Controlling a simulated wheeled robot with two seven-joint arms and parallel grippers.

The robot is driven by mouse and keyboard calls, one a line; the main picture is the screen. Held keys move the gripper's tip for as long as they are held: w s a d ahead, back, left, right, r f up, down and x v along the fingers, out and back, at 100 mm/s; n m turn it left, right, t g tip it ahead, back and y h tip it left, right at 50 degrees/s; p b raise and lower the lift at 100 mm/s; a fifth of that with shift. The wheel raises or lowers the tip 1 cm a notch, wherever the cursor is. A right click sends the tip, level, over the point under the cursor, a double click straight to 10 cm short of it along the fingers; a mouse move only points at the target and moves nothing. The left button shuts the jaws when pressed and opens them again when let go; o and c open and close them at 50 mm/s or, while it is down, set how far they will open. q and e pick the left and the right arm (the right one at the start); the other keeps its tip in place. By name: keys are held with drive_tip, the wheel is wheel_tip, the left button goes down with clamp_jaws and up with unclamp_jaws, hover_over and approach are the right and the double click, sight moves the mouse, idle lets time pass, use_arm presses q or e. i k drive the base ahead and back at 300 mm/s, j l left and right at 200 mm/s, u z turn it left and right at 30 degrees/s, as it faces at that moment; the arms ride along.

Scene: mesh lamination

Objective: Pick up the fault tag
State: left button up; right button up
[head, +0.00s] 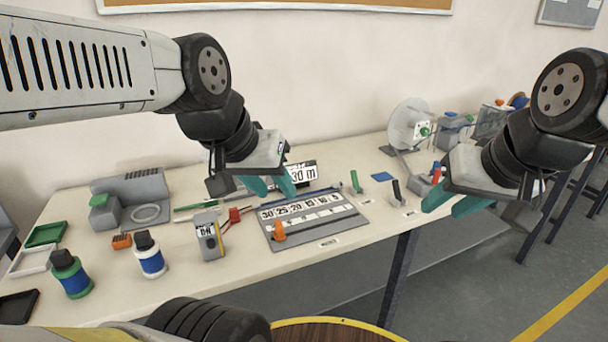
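I cannot pick out the fault tag with certainty; no label for it is readable. A small red piece (437,175) stands at the right part of the table, just left of my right gripper, and an orange cone (279,231) stands on the grey numbered board. My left gripper (270,186) has its teal fingers apart, with nothing visible between them, above the table behind the board. My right gripper (454,204) is also open, its teal fingers apart near the table's right front edge. It hides part of the table there.
The table (200,278) carries a grey meter (208,236) with red leads, two bottles (150,256) (71,274), trays (46,235) and a grey fixture (145,200) at left. A reel (408,125) stands at the back right.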

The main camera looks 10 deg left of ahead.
sight(234, 218)
drive_tip(key=i+u, duration=0.1)
drive_tip(key=u, duration=0.3)
drive_tip(key=i+u, duration=0.1)
drive_tip(key=u, duration=0.75)
drive_tip(key=i+u, duration=0.15)
drive_tip(key=u, duration=0.25)
